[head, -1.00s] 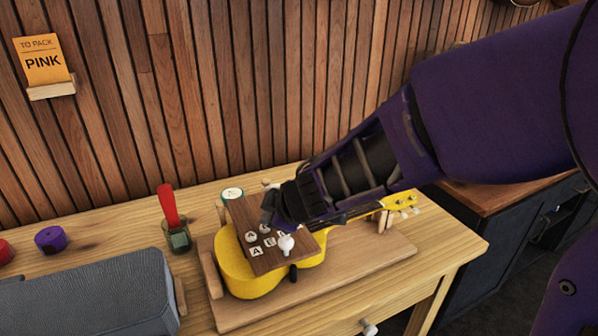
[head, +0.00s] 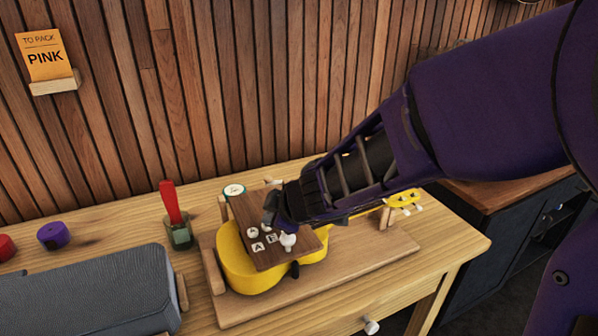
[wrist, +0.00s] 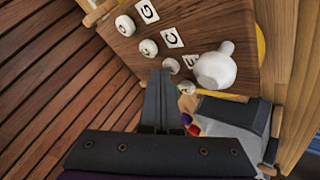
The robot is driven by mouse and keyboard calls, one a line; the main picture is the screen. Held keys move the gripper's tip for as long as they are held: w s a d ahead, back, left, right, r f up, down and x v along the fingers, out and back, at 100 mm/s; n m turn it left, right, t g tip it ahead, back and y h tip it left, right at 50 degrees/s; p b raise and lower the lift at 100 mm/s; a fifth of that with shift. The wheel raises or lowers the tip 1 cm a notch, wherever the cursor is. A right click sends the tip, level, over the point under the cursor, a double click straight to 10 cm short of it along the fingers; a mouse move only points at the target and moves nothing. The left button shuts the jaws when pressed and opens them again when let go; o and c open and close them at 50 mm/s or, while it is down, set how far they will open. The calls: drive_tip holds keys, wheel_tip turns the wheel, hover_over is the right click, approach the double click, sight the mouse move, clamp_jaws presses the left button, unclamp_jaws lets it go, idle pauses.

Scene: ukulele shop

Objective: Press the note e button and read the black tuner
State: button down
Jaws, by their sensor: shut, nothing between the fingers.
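A brown board (head: 290,254) lies over a yellow ukulele (head: 236,268) on a wooden stand. In the wrist view the board carries round white buttons beside tiles lettered G, C and E. The note e button (wrist: 171,66) is by the E tile (wrist: 191,61). My gripper (wrist: 160,72) is shut and empty, its tips right by that button; I cannot tell whether they touch it. In the head view my gripper (head: 275,209) hides part of the board. I cannot clearly identify the black tuner; a small black piece (head: 295,270) shows at the board's front edge, with no readable display.
A white figure-like knob (wrist: 215,68) stands on the board close to my fingers. A white-faced round dial (head: 234,190) is behind the board. A red-handled item in a glass holder (head: 179,236) and a grey case (head: 90,300) are to the left.

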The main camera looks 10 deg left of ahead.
idle(0.3)
drive_tip(key=shift+r+p, duration=0.9)
drive_tip(key=shift+p, duration=0.2)
wheel_tip(320, 180, up, 5)
drive_tip(key=p, duration=0.5)
